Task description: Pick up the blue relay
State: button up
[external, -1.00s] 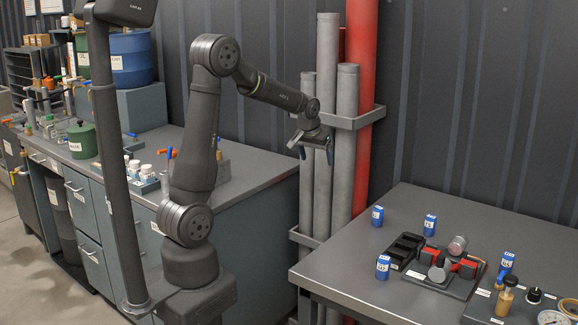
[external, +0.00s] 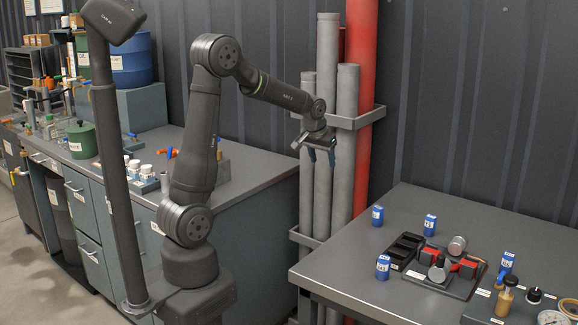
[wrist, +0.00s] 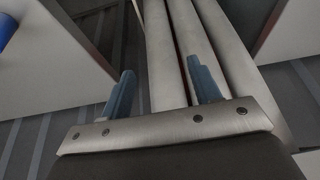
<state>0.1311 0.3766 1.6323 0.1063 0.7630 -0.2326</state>
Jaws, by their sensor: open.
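Several blue relays with white labels stand upright on the right table in the external view: one at the back left (external: 377,216), one behind the black rack (external: 429,225), one at the front left (external: 383,267), and one at the right (external: 506,262). My gripper (external: 322,158) is open and empty, well above and left of the table, in front of the grey pipes. In the wrist view its two blue-grey fingers (wrist: 162,85) stand apart with pipes beyond them. No relay shows clearly in the wrist view.
A black slotted rack (external: 405,250) and a red-and-black pump fixture (external: 447,268) sit mid-table (external: 345,270). Grey pipes (external: 347,150) and a red pipe (external: 367,80) rise behind the table's left side.

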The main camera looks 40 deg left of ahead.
jog(key=s+d+r+m+g+h, duration=0.1)
jog(key=s+d+m, duration=0.1)
jog(key=d, duration=0.4)
jog(key=s+d+m, duration=0.2)
jog(key=d+m, duration=0.1)
jog(key=d, duration=0.4)
notch_tip(320, 180, up, 4)
jog(key=m+g, duration=0.3)
jog(key=m, duration=1.1)
send_over(385, 258)
jog(key=shift+n+y, duration=0.3)
jog(key=f, duration=1.1)
jog(key=shift+w+f, duration=0.3)
jog(key=shift+s+f, duration=0.2)
jog(key=shift+f, duration=1.15)
jog(key=shift+s+f, duration=0.15)
jog(key=shift+f, duration=1.15)
jog(key=c, duration=1.1)
jog(key=shift+r, duration=0.1)
